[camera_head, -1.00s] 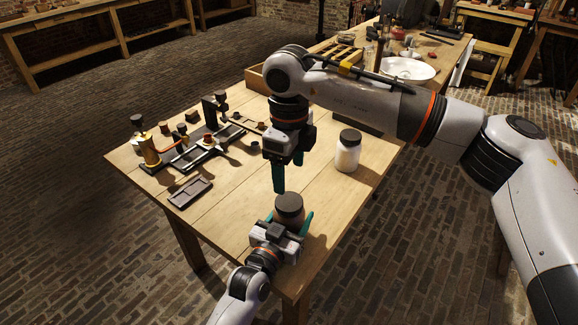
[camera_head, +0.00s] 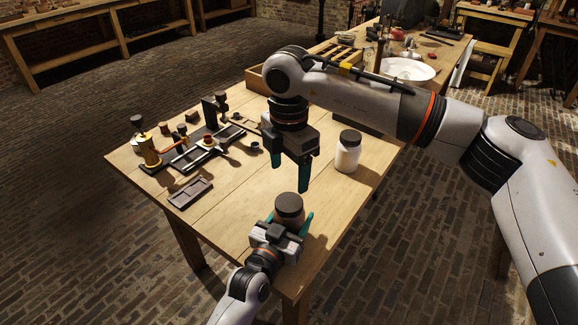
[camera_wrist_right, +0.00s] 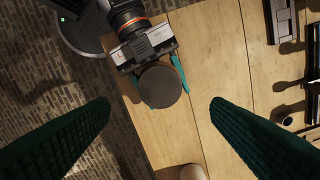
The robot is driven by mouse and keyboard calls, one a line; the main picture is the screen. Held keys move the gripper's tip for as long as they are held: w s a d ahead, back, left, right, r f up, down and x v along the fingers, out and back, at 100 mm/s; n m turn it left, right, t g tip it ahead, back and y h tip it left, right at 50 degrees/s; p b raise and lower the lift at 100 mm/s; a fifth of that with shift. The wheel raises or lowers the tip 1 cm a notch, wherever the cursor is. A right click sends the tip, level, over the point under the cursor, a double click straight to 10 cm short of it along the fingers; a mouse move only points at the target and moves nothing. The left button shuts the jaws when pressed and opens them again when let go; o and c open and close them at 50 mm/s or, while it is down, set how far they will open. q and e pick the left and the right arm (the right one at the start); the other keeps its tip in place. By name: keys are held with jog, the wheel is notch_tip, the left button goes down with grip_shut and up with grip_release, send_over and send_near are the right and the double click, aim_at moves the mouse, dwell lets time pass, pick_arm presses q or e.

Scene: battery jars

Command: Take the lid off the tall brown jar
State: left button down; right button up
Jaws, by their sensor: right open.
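The tall brown jar (camera_head: 288,221) stands near the table's front corner. Its dark round lid (camera_head: 289,202) is on top, and the lid shows from above in the right wrist view (camera_wrist_right: 160,87). My left gripper (camera_head: 290,216) has its teal fingers on both sides of the jar below the lid and appears shut on it. My right gripper (camera_head: 290,188) is open and empty, pointing down above the lid. In the right wrist view its fingers (camera_wrist_right: 160,108) are wide apart, with the lid between and beyond them. Much of the jar's body is hidden.
A white jar with a dark lid (camera_head: 347,152) stands to the right of my right gripper. A dark tray (camera_head: 190,192) and a rig with small parts (camera_head: 200,150) lie at the left. The table's front edge is close to the brown jar.

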aim_at(289, 202)
pick_arm(q)
jog(key=shift+f, duration=0.1)
pick_arm(e)
jog(key=shift+f+m, duration=0.2)
jog(key=shift+m, duration=0.3)
notch_tip(289, 202, down, 8)
jog(key=shift+r, duration=0.2)
